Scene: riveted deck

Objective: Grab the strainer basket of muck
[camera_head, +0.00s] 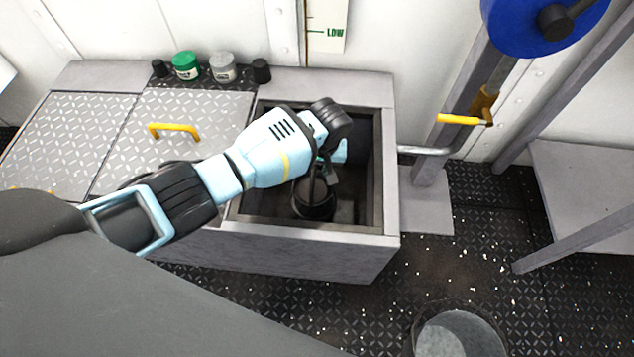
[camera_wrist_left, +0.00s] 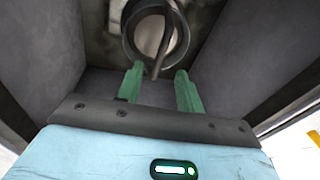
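The strainer basket (camera_head: 313,203) is a dark round basket standing low inside the open well (camera_head: 392,190) of the grey box. It has a thin dark bail handle. In the left wrist view the basket (camera_wrist_left: 130,42) shows as a dark ring with paler stuff inside, and its handle runs down toward the fingertips. My left gripper (camera_head: 328,170) reaches down into the well above the basket. In the left wrist view its green fingers (camera_wrist_left: 159,80) are apart, with the handle's near end about between the tips; no contact is visible. My right gripper is out of view.
A closed diamond-plate lid with a yellow handle (camera_head: 174,128) lies left of the well. Green (camera_head: 186,66) and grey (camera_head: 222,68) jars stand behind it. A bucket (camera_head: 455,330) stands on the deck at the lower right. A yellow-gripped lever (camera_head: 459,119) is right of the well.

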